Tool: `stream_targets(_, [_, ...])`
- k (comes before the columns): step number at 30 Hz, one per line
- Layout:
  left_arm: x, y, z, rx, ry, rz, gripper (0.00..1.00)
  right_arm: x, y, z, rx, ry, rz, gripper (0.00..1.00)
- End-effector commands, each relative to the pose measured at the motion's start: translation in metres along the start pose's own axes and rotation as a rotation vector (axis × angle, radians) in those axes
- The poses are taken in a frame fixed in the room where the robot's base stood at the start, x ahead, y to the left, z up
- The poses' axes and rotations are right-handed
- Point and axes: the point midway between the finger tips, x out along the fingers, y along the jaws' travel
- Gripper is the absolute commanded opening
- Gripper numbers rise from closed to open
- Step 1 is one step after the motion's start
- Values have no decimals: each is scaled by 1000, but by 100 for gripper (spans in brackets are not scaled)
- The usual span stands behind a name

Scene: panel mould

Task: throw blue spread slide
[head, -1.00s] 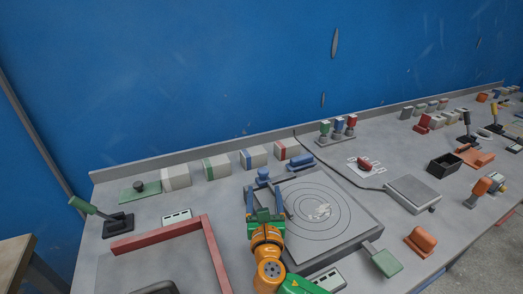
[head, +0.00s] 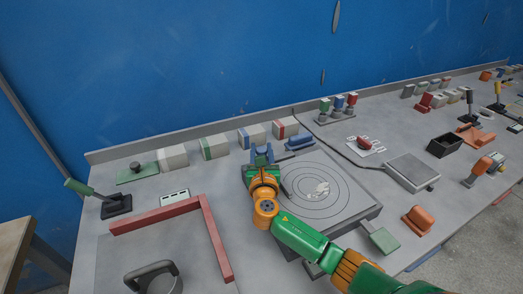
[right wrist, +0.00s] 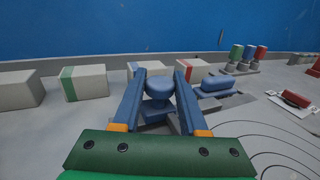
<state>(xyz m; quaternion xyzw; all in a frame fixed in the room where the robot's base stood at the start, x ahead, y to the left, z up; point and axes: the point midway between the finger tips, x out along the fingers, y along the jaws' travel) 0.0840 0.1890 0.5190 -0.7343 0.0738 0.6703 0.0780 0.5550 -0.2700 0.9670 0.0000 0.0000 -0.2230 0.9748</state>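A blue round-topped knob (right wrist: 160,86) on a blue base stands at the back left corner of the plate with rings (head: 345,210). In the head view the knob (head: 262,151) is partly hidden by my right gripper. My right gripper (head: 261,161) is open, its two blue fingers reaching either side of the knob. The right wrist view shows the fingers (right wrist: 160,72) flanking it; I cannot tell whether they touch it. A separate blue block (head: 300,142) lies behind the plate, right of the knob. My left gripper is not in view.
Several pale boxes with coloured bands (head: 251,136) line the back. Green, blue and red knobs (head: 338,106) stand behind the plate. A red L-shaped rail (head: 160,217) and a green-handled lever (head: 98,196) are at left. A green paddle (head: 383,240) is at the front right.

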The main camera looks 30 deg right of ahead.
Motion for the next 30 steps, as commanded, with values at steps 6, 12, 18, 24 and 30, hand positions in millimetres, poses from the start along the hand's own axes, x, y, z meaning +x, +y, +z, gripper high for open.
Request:
stream_targets(6, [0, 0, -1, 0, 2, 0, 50, 0, 0, 0, -1, 0, 0, 0])
stream_targets(12, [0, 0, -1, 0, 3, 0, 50, 0, 0, 0, -1, 0, 0, 0])
stream_targets(18, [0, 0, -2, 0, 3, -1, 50, 0, 0, 0, -1, 0, 0, 0])
stream_targets(24, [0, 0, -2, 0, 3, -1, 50, 0, 0, 0, -1, 0, 0, 0])
stream_targets(30, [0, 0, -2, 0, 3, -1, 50, 0, 0, 0, 0, -1, 0, 0])
